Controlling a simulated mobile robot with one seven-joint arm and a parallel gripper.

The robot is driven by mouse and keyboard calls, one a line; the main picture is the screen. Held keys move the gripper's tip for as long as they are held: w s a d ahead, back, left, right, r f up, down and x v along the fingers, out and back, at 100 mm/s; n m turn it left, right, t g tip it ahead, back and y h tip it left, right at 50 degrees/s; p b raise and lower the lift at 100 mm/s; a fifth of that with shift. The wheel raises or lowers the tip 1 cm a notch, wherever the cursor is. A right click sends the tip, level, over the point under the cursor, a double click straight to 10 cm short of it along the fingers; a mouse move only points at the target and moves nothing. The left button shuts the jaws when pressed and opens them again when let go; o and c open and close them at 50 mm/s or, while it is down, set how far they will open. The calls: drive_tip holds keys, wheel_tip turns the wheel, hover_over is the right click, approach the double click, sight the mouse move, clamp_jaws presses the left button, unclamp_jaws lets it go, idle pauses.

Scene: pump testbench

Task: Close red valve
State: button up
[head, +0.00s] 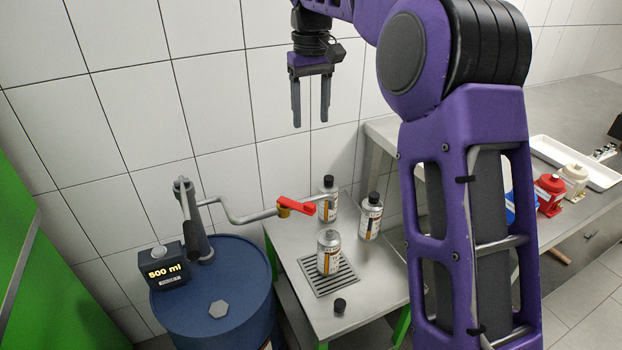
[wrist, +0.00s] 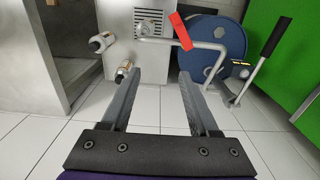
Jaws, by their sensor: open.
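The red valve is a red lever handle (head: 297,206) on a yellow valve body (head: 283,211), set in a bent grey pipe (head: 237,217) from the blue drum. In the wrist view the red handle (wrist: 181,31) lies across the pipe at an angle, ahead of and beyond the fingertips. My gripper (head: 310,122) is open and empty, pointing down, well above the valve and not touching it. Its two dark fingers (wrist: 160,80) also show in the wrist view. A silver bottle without a cap (head: 328,252) stands upright on the grate near the pipe's outlet.
The blue drum (head: 220,285) carries a hand pump and a display (head: 164,272) reading 500 ml. Two black-capped bottles (head: 370,216) (head: 329,190) stand behind the grate (head: 318,282). A loose black cap (head: 340,306) lies in front. The air between gripper and valve looks clear.

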sight(296, 203)
drive_tip(key=shift+f, duration=0.15)
drive_tip(key=c, duration=0.4)
drive_tip(key=shift+s+f+m, duration=0.15)
drive_tip(key=shift+f+m, duration=0.1)
drive_tip(key=shift+m, duration=0.15)
drive_tip(key=shift+c, duration=1.1)
drive_tip(key=s+f+m+t, duration=0.1)
drive_tip(key=f+m, duration=0.1)
drive_tip(key=s+f+m+h+b, duration=0.1)
drive_tip(key=f+m, duration=0.1)
drive_tip(key=m, duration=0.1)
drive_tip(key=s+f+m+t+b, duration=0.1)
drive_tip(key=m, duration=0.2)
drive_tip(key=shift+s+d+f+t+h, duration=0.2)
drive_tip(key=shift+d+f+t+h, duration=0.1)
drive_tip(key=shift+f+h, duration=0.1)
clamp_jaws()
wheel_tip(296, 203, down, 11)
drive_tip(key=s+m+b, duration=0.1)
drive_tip(key=m, duration=0.1)
drive_tip(key=shift+s+a+r+t, duration=0.15)
drive_tip(key=shift+s+t, duration=0.15)
